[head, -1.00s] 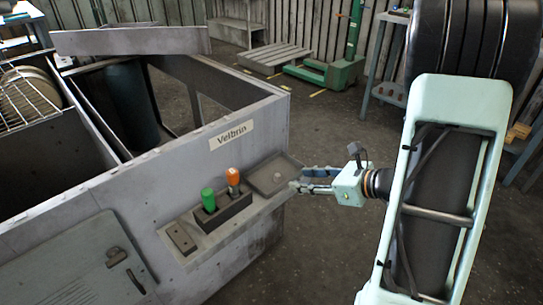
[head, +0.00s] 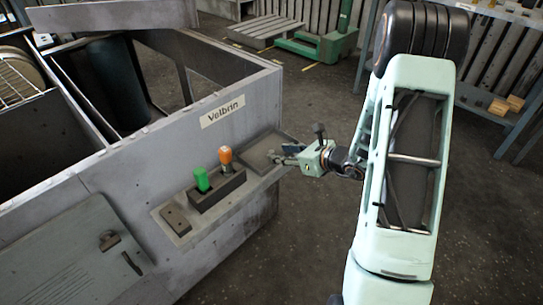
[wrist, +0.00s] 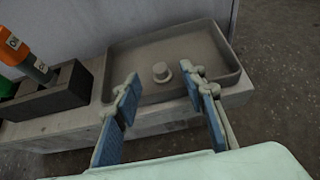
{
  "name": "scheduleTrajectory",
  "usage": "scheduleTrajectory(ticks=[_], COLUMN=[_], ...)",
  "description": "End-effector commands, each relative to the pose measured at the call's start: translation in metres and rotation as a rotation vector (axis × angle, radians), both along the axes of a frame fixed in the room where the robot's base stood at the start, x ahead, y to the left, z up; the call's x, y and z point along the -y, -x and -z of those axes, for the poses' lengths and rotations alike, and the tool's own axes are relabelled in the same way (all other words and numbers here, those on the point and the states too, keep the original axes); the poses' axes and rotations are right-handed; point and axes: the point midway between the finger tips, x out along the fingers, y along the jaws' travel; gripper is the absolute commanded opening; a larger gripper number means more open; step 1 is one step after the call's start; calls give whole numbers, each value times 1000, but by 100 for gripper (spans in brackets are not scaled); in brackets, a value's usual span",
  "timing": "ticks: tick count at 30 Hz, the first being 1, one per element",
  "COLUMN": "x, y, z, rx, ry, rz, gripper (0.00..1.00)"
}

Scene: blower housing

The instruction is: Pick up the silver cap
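The silver cap (wrist: 162,72) is a small round grey piece lying in a shallow grey tray (wrist: 215,50) on the housing's ledge. My gripper (wrist: 160,85) is open, with its blue-padded fingers apart. In the wrist view the cap shows between and just beyond the fingertips, with nothing held. In the head view my gripper (head: 284,154) reaches in from the right over the tray (head: 256,146), and it hides the cap or leaves it too small to make out.
A dark holder (head: 217,188) left of the tray carries a green-topped tool (head: 201,179) and an orange-topped tool (head: 226,158). A flat block (head: 175,219) lies further left on the ledge. The large grey housing (head: 130,180) rises behind the ledge. Open floor lies to the right.

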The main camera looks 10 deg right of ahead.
Motion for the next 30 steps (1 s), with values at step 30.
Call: scheduleTrajectory(ticks=[30], x=[-19], y=[-26], z=[17], rx=[0], ry=[-1], rz=[-2], gripper=[3])
